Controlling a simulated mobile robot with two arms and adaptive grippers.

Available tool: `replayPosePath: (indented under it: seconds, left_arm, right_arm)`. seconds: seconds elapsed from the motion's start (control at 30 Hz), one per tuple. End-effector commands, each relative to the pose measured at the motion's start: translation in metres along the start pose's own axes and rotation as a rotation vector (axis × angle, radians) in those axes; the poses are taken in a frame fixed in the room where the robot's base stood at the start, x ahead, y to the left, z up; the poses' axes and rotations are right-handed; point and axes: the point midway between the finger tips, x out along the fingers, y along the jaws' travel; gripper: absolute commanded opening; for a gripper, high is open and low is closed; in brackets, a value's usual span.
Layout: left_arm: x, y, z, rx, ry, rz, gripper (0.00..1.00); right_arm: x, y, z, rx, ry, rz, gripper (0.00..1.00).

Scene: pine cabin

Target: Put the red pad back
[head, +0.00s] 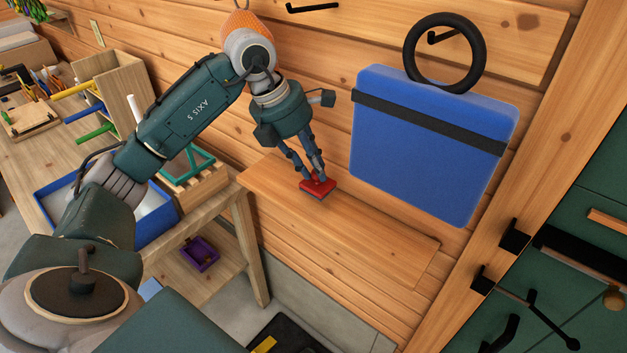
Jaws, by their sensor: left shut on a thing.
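The red pad (319,190) is a small, flat red block with a dark underside. It is at the wooden wall shelf (380,245), near the shelf's left part. My left gripper (316,180) points down and is shut on the red pad from above. I cannot tell whether the pad's underside touches the shelf or is just above it. My right gripper is not in view.
A blue padded block (430,165) with a black strap hangs on the wall from a black ring (444,52), right of the gripper. A workbench with a blue tray (52,200) and a purple tray (199,254) is at left. The shelf's right part is clear.

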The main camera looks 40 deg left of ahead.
Motion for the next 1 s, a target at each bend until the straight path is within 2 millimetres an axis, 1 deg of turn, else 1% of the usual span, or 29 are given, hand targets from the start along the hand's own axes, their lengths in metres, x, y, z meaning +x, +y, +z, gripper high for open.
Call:
replayPosePath:
  seconds: [0.03, 0.1, 0.2, 0.27, 0.4, 0.5, 0.7, 0.73, 0.8, 1.0]
  left_arm:
    - [0.004, 0.001, -0.003, -0.001, 0.003, -0.001, 0.02]
    - [0.014, 0.002, -0.007, -0.001, 0.005, -0.001, 0.02]
    - [0.028, 0.003, -0.012, 0.000, 0.005, -0.002, 0.02]
    - [0.034, 0.004, -0.015, 0.000, 0.003, -0.001, 0.02]
    - [0.039, 0.005, -0.015, 0.001, -0.001, 0.001, 0.02]
    - [0.038, 0.005, -0.015, 0.001, -0.001, 0.001, 0.02]
    - [0.043, 0.006, -0.017, 0.001, 0.000, 0.001, 0.02]
    - [0.041, 0.006, -0.017, 0.001, 0.000, 0.001, 0.29]
    - [0.041, 0.006, -0.016, 0.001, 0.000, 0.001, 0.41]
    - [0.041, 0.006, -0.016, 0.001, 0.000, 0.000, 0.41]
  right_arm:
    - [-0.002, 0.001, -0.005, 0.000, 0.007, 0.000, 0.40]
    - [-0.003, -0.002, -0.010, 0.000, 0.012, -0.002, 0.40]
    - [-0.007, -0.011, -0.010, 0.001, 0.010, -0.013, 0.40]
    - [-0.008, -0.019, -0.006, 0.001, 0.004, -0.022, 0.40]
    - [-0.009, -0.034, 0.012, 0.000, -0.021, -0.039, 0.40]
    - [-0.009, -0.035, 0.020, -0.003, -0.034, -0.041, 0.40]
    - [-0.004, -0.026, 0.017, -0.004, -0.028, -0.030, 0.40]
    - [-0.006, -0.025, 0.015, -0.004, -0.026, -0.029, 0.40]
    - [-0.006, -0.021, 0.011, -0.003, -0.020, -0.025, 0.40]
    - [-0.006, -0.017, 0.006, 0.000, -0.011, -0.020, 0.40]
